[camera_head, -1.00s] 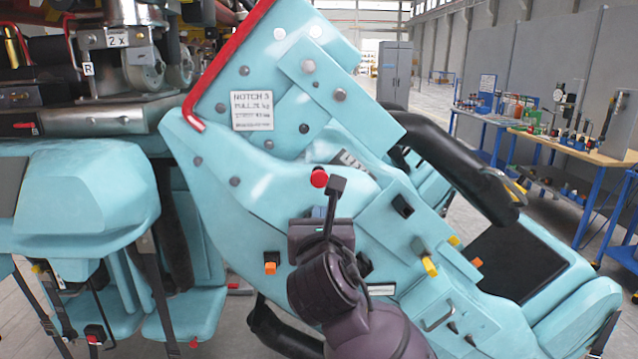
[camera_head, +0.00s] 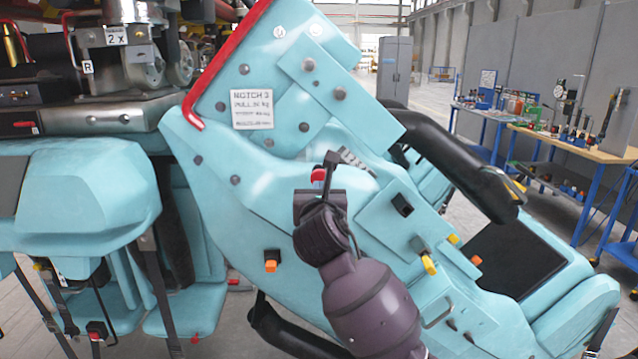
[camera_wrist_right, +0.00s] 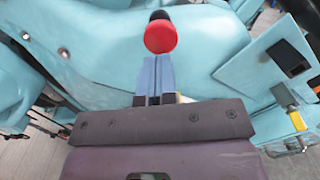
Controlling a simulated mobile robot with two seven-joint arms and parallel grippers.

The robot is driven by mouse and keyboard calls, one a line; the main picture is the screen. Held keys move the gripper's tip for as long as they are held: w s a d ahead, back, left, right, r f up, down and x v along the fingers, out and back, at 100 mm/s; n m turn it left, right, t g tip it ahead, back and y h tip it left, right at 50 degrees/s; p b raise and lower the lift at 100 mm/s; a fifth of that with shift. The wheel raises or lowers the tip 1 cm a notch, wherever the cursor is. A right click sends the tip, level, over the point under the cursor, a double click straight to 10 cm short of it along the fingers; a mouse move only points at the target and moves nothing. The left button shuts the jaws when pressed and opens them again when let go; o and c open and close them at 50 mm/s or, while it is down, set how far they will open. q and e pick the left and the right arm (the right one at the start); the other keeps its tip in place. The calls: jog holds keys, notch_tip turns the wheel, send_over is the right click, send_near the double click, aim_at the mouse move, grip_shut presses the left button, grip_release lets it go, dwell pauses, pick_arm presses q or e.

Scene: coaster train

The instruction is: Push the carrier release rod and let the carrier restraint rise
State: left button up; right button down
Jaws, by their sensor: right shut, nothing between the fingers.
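The carrier release rod has a red knob (camera_head: 318,175) in the head view, in the middle of the large teal carrier body (camera_head: 245,170). The red knob also shows in the right wrist view (camera_wrist_right: 160,36), at the top centre on a short dark stem. My right gripper (camera_head: 331,160) is shut and empty, and its fingers partly cover the knob in the head view. In the wrist view its closed fingers (camera_wrist_right: 153,62) point at the knob from just below; I cannot tell whether they touch it. The carrier restraint seems to be the teal part with black padded bars (camera_head: 460,175). My left gripper is out of view.
An orange-tipped fitting (camera_head: 270,262) and a yellow-tipped lever (camera_head: 428,262) stick out of the carrier on either side of my right arm. A red bar (camera_head: 225,65) edges the carrier top. Workbenches (camera_head: 580,140) stand at the far right, with open floor before them.

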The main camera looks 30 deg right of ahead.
jog(key=shift+x, duration=1.65)
